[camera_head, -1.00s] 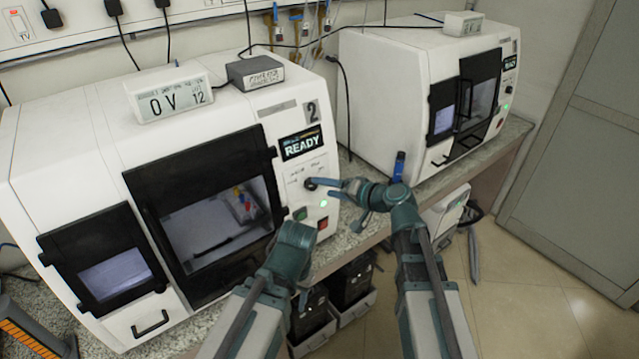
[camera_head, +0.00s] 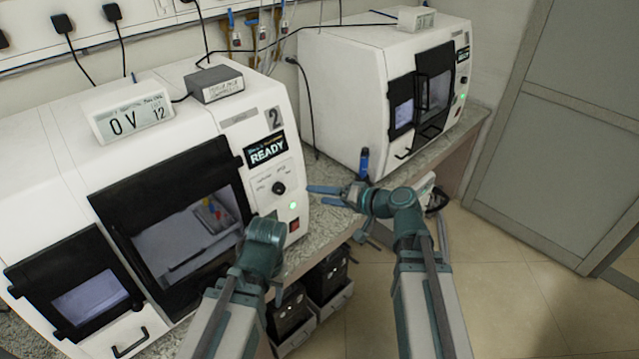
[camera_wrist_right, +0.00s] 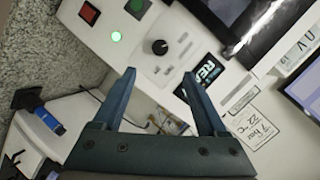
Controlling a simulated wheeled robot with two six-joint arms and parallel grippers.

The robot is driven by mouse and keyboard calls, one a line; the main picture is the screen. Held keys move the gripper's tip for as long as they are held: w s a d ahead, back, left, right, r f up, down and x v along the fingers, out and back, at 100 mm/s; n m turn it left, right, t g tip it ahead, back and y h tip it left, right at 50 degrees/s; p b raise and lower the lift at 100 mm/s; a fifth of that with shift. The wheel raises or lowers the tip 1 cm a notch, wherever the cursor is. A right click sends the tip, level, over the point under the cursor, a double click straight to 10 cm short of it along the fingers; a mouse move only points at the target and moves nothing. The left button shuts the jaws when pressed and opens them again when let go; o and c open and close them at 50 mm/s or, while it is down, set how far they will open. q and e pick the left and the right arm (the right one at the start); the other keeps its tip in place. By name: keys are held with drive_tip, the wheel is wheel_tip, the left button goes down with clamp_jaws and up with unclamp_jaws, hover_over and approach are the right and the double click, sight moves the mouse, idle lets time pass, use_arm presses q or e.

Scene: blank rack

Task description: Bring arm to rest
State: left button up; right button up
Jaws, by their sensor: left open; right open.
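My right gripper (camera_head: 322,196) is open and empty, its two blue fingers apart. It points left toward the front panel of the near white machine (camera_head: 50,160), clear of the black knob (camera_head: 278,187). In the right wrist view the open fingers (camera_wrist_right: 159,76) show with nothing between them, and the knob (camera_wrist_right: 160,47) lies beyond their tips. My left gripper (camera_head: 264,240) is at the end of the left arm, in front of the near machine's lower right corner. Its fingers are mostly hidden by its own wrist.
A second white machine (camera_head: 350,75) stands behind on the same speckled counter (camera_head: 312,232). A blue-capped item (camera_head: 364,163) stands beside my right wrist. Black bins (camera_head: 326,275) sit under the counter. The tiled floor (camera_head: 520,285) at right is clear, up to a grey door (camera_head: 560,150).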

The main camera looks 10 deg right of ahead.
drive_tip(key=s+a+f+n+g+h, duration=0.35)
drive_tip(key=s+a+f+g, duration=0.4)
drive_tip(key=s+f, duration=0.3)
use_arm(q)
drive_tip(key=shift+f+b, duration=0.75)
use_arm(e)
drive_tip(key=s+d+f+n+g+h, duration=0.2)
drive_tip(key=s+d+f+h, duration=0.1)
drive_tip(key=s+f+h, duration=0.2)
drive_tip(key=s+h, duration=0.2)
drive_tip(key=h, duration=0.1)
drive_tip(key=shift+s+d+n, duration=0.3)
drive_tip(key=shift+s+n, duration=0.05)
use_arm(q)
drive_tip(key=shift+a, duration=0.1)
use_arm(e)
drive_tip(key=shift+a, duration=0.1)
